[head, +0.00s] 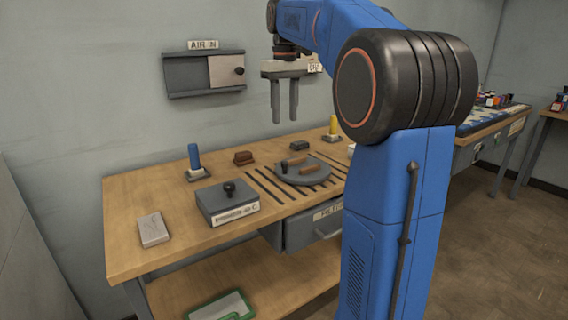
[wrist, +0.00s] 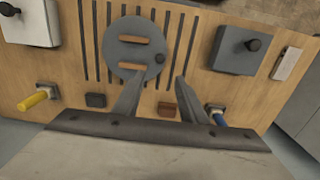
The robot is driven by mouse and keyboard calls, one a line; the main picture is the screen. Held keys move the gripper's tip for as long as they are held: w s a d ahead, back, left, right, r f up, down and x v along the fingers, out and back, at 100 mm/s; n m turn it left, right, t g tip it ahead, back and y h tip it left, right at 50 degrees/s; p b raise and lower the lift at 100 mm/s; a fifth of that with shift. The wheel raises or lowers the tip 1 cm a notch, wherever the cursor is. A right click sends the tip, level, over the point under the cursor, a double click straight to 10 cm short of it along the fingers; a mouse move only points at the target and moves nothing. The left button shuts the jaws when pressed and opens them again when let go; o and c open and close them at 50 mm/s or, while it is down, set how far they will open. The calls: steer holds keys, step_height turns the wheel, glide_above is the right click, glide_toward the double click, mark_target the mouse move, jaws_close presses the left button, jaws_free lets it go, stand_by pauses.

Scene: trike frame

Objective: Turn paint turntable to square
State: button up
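The paint turntable (head: 302,170) is a round grey disc lying on the slotted part of the workbench. It carries two brown bars and a small dark knob near its rim. In the wrist view the turntable (wrist: 135,48) shows beyond my fingers, with the bars (wrist: 134,39) roughly level across the picture and the knob (wrist: 159,58) at its lower right. My gripper (head: 284,118) hangs above the back of the bench, pointing down, clear of the turntable. Its fingers stand apart with nothing between them; they also show in the wrist view (wrist: 152,97).
A grey box with a black knob (head: 228,203) stands left of the turntable. A blue cylinder (head: 194,158) and yellow cylinder (head: 333,126) stand in holders. Small brown (head: 243,158) and dark (head: 299,145) blocks lie near the back. A wall box (head: 203,74) sits under the AIR IN sign.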

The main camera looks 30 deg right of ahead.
mark_target(285, 162)
step_height(285, 162, down, 17)
steer(key=shift+r, duration=0.2)
stand_by(0.3)
jaws_close()
